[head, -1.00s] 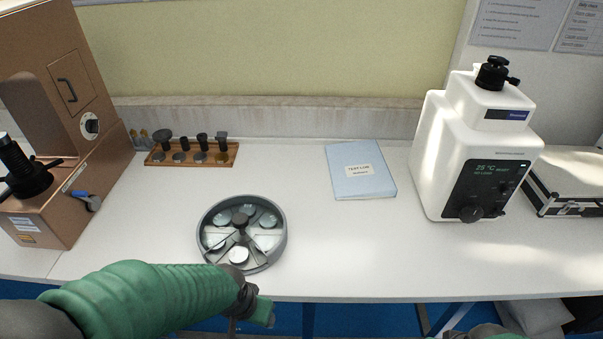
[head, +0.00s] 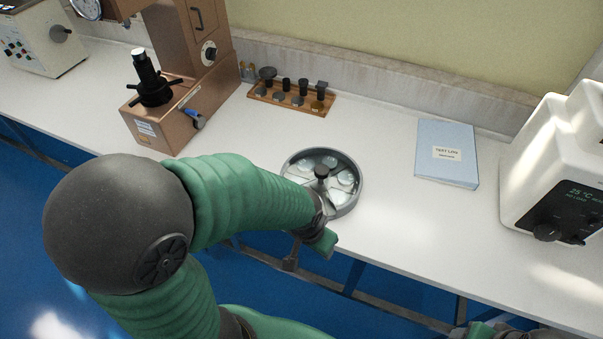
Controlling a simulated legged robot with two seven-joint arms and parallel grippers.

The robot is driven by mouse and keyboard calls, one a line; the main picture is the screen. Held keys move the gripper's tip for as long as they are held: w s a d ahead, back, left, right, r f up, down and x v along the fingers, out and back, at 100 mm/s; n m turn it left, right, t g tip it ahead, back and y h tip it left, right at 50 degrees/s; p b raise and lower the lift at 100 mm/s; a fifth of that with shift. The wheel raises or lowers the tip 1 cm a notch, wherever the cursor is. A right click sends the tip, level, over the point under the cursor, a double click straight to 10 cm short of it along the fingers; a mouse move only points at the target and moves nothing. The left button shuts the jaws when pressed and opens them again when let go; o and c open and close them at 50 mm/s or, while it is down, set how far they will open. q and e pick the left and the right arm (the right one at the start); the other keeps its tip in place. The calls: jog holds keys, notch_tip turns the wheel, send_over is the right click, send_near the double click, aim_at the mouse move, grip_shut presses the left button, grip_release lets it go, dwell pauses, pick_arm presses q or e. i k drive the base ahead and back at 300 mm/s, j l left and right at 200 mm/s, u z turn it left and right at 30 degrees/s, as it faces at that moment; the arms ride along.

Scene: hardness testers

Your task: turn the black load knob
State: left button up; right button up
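The brown hardness tester (head: 185,85) stands at the upper left. Its side bears a round black knob (head: 209,53) on a pale dial plate, and a blue-tipped lever (head: 196,119) sits lower down. The white tester (head: 555,150) at the right edge also has a black knob (head: 547,231) on its front panel. I cannot tell which is the load knob. My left gripper (head: 305,252) is at the bench's front edge, below the grey round dish and apart from both knobs; its fingers are mostly hidden. My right gripper (head: 482,330) barely shows at the bottom edge.
A grey round dish (head: 350,202) with pale discs lies near the front edge. A wooden rack (head: 318,107) with several dark-topped pieces stands at the back. A blue folder (head: 447,152) lies right of it. Another tester (head: 40,45) is at far left. Bench between dish and folder is clear.

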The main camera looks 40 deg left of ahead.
aim_at(210, 54)
jog(key=u, duration=1.9)
